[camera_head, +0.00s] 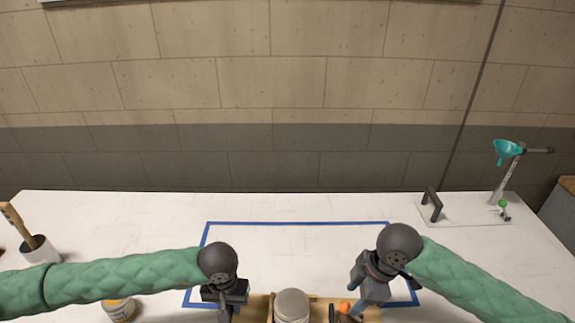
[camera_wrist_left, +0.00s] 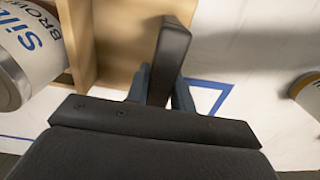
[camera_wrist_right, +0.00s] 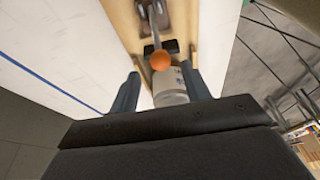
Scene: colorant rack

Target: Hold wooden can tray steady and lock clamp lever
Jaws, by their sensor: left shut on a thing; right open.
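The wooden can tray (camera_head: 258,303) shows at the bottom edge of the head view, partly cut off. It also shows in the left wrist view (camera_wrist_left: 125,40). A grey-lidded can (camera_head: 292,304) stands in it. My left gripper (camera_head: 226,308) is shut on the tray's dark handle (camera_wrist_left: 171,45). The clamp lever's orange knob (camera_head: 345,306) is on the right part of the tray. In the right wrist view, the knob (camera_wrist_right: 161,60) and the metal lever (camera_wrist_right: 147,18) lie ahead, between the fingers' lines. My right gripper (camera_wrist_right: 160,88) is open and does not visibly grip the knob.
A blue tape rectangle (camera_head: 300,223) marks the white table (camera_head: 130,215). A brush pot (camera_head: 40,250) and a small jar (camera_head: 119,309) stand at left. A stand with a teal funnel (camera_head: 507,148) is at the back right. The taped area behind the tray is clear.

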